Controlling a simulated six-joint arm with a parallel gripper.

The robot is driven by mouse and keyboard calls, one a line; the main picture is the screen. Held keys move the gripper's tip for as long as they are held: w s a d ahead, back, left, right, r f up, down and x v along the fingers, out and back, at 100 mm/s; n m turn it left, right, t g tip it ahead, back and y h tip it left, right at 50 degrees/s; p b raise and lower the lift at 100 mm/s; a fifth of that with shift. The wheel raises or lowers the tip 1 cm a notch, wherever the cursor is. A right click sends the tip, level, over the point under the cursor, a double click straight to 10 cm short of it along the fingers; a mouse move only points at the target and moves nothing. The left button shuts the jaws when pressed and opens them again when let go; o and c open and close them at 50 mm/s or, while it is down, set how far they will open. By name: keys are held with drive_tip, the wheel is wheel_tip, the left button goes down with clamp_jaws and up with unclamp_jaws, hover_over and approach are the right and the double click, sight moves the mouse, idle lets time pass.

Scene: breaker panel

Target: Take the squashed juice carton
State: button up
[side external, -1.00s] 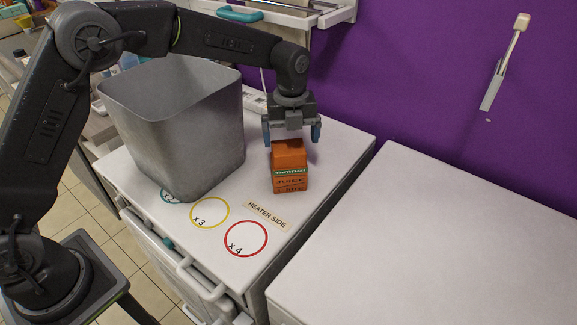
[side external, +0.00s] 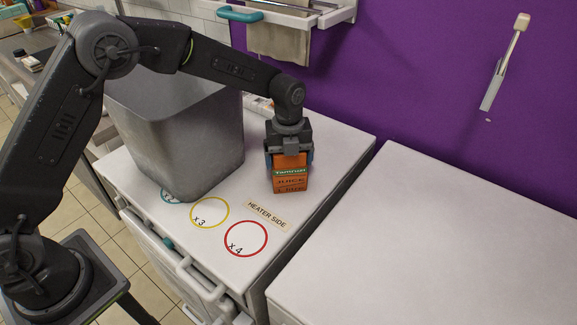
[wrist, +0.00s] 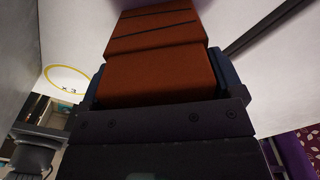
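The squashed juice carton (side external: 290,182) is orange with a green band and dark lettering. It stands on the white cabinet top, to the right of the grey bin. My gripper (side external: 289,160) is down over its upper part, with one blue finger on each side. In the wrist view the carton (wrist: 155,55) fills the space between the fingers (wrist: 160,85), with no clear gap at either side. Creases cross its orange face there. The fingers look shut on it. The carton's base still looks to be on the surface.
A large grey open bin (side external: 185,135) stands close on the left. Yellow (side external: 209,212) and red (side external: 246,239) circles and a "HEATER SIDE" label (side external: 267,214) mark the clear front surface. A gap separates a second empty white top (side external: 430,245). A purple wall rises behind.

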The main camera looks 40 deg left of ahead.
drive_tip(key=c, duration=0.6)
